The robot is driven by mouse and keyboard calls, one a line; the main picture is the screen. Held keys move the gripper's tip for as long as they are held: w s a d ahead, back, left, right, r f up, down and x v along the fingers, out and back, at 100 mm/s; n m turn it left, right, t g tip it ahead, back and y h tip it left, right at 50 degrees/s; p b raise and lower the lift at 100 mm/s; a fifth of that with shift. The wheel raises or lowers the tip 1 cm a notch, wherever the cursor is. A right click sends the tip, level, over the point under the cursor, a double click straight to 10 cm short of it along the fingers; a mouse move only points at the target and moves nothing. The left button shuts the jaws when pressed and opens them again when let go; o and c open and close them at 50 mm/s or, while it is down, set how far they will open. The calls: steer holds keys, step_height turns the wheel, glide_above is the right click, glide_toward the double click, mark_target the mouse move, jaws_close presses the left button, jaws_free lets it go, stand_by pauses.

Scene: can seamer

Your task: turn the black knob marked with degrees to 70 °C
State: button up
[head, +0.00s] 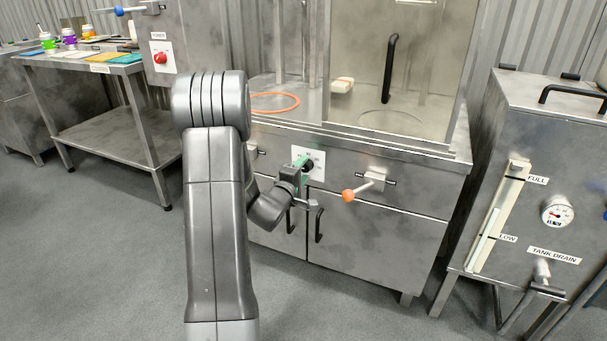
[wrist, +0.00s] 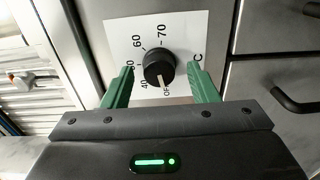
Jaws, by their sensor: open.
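The black knob (wrist: 158,68) sits on a white dial plate (wrist: 185,28) marked 40, 60, 70 and °C, with another number partly hidden by a finger. Its pale pointer line points down in the wrist view, toward the partly readable OFF mark. My gripper (wrist: 160,70) is open, with one green finger on each side of the knob and a visible gap on both sides. In the head view my gripper (head: 301,163) is in front of the white plate (head: 317,156) on the steel cabinet, and it largely hides the knob.
An orange-tipped lever (head: 349,195) sticks out to the right of the plate. Black door handles (head: 319,225) are below it. A tank (head: 545,190) with a gauge stands at the right. A table (head: 90,68) with jars stands at the left, and the floor between is clear.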

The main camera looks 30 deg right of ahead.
steer(key=shift+w+d, duration=0.35)
steer(key=shift+d, duration=0.05)
steer(key=c, duration=1)
